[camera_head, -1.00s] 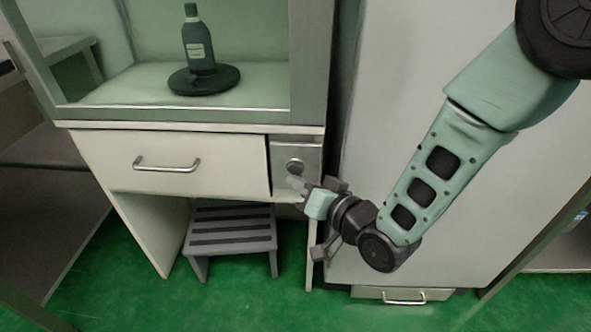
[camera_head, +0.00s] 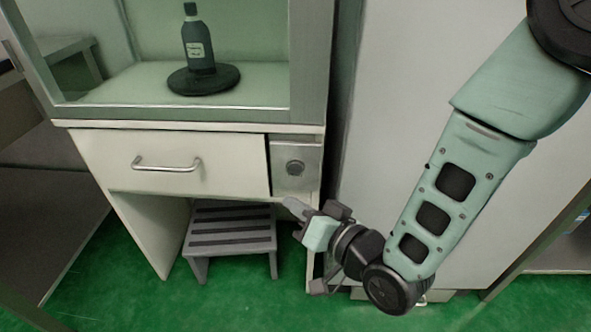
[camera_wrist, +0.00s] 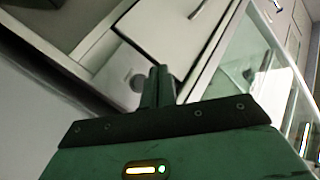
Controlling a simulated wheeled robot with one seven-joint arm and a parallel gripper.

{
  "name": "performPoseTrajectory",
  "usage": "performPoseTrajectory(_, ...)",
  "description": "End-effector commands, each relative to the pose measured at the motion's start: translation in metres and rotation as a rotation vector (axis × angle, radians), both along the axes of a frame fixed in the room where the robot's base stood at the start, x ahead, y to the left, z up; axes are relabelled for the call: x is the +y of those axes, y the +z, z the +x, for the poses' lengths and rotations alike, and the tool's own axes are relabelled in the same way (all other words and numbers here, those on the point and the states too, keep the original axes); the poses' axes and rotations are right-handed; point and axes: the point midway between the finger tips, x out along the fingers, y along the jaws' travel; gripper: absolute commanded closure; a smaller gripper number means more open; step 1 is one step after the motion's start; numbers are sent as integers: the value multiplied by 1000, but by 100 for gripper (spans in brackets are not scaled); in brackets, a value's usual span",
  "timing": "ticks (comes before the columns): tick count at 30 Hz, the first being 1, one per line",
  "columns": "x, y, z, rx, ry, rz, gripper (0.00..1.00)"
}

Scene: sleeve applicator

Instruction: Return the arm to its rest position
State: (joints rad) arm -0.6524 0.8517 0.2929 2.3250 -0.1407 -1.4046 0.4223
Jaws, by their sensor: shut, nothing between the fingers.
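My gripper (camera_head: 290,205) is at the lower middle of the head view, in front of and below the metal control panel with its round knob (camera_head: 295,168). Its fingers are together with nothing between them. In the wrist view the closed fingers (camera_wrist: 158,82) point toward the panel, and the knob (camera_wrist: 138,82) shows just left of them. The fingers look apart from the knob. My arm reaches down from the upper right of the head view.
A dark bottle (camera_head: 198,45) stands on a round black plate (camera_head: 204,82) inside the glass-fronted cabinet. A drawer with a metal handle (camera_head: 166,168) is left of the panel. A grey step stool (camera_head: 231,241) stands below. A large pale cabinet is behind my arm.

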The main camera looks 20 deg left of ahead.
Motion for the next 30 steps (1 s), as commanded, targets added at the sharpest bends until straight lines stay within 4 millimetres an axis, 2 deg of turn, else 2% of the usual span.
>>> performPoseTrajectory(8,0,1,1,1,1,-6,100)
performPoseTrajectory(14,-13,10,6,22,10,-173,100)
performPoseTrajectory(17,-31,16,6,51,23,-328,100)
performPoseTrajectory(23,-87,27,-11,144,58,-642,100)
performPoseTrajectory(30,-170,47,-59,306,126,-971,100)
